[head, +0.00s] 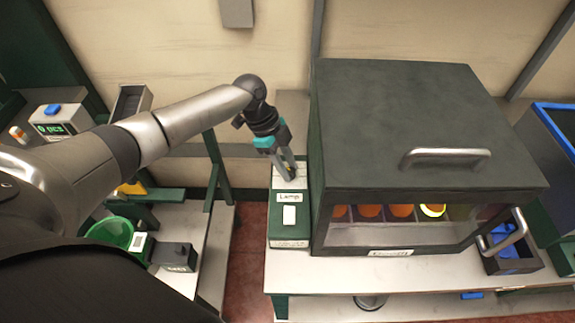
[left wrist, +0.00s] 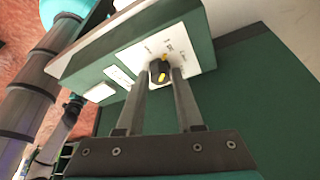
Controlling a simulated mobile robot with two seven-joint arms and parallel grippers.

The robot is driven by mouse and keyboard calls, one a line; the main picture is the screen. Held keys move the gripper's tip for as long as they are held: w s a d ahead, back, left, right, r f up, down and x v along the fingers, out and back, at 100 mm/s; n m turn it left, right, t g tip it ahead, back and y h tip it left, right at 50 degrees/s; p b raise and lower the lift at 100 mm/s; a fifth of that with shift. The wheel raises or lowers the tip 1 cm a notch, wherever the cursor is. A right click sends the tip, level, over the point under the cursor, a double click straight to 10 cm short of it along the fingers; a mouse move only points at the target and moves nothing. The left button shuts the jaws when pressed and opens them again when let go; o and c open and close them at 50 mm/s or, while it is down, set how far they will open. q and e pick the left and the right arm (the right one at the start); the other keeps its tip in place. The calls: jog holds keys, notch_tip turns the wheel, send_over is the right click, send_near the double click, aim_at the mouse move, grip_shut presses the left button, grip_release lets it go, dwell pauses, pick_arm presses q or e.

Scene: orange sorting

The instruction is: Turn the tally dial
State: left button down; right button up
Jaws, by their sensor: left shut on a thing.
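The tally dial (left wrist: 158,72) is a small black knob with a yellow pointer mark, on a white plate with printed labels. In the left wrist view my left gripper (left wrist: 161,78) has its two grey fingers on either side of the knob, shut on it. In the head view my left gripper (head: 288,172) reaches down to the back of the green control box (head: 289,243), and its fingers mostly hide the dial there. A white switch (head: 289,215) under a "Lamp" label sits on the same box. My right gripper is not in view.
A dark green cabinet (head: 410,110) with a bar handle stands right beside the control box, with several oranges (head: 402,210) inside.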

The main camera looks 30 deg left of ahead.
pick_arm(q)
jog(key=c, duration=0.5)
grip_release()
jog(key=shift+c, duration=0.2)
jog(key=shift+r, duration=0.1)
jog(key=v, duration=1.5)
jog(key=shift+p, duration=0.4)
jog(key=shift+a, duration=0.1)
